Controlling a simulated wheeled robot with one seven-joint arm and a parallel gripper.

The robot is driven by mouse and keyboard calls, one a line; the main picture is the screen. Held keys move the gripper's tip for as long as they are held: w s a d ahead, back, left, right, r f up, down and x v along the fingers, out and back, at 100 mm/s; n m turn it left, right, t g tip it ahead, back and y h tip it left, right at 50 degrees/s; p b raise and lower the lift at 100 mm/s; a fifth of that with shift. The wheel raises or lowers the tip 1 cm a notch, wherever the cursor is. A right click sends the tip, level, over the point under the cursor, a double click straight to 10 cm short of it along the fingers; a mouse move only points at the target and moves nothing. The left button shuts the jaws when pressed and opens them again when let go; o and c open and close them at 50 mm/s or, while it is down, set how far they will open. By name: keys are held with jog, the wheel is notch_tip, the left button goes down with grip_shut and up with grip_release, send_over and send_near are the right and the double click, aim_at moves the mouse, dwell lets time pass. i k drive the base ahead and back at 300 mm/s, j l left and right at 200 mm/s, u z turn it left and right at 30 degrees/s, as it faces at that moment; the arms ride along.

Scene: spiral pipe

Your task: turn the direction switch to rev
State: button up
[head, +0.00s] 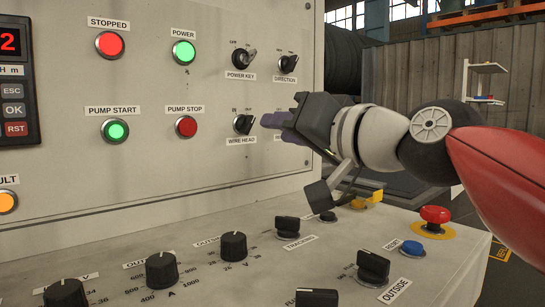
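The direction switch (288,64) is a black rotary knob at the upper right of the upright panel, above a label reading DIRECTION. Its handle looks tilted, but its position marks are too small to read. My gripper (273,120) reaches in from the right, with its purple fingertips close to the panel below the direction switch and just right of the wire head switch (243,124). The gripper looks clear of the direction switch. It hides part of a control or label behind it. The finger gap is not visible from this side.
The power key switch (243,59) sits left of the direction switch. Below my arm, the sloped console (200,285) carries several knobs and a red emergency button (435,215). Lit POWER (183,53) and STOPPED (109,45) lamps are on the left.

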aim_at(288, 65)
jog(key=k+l, duration=0.8)
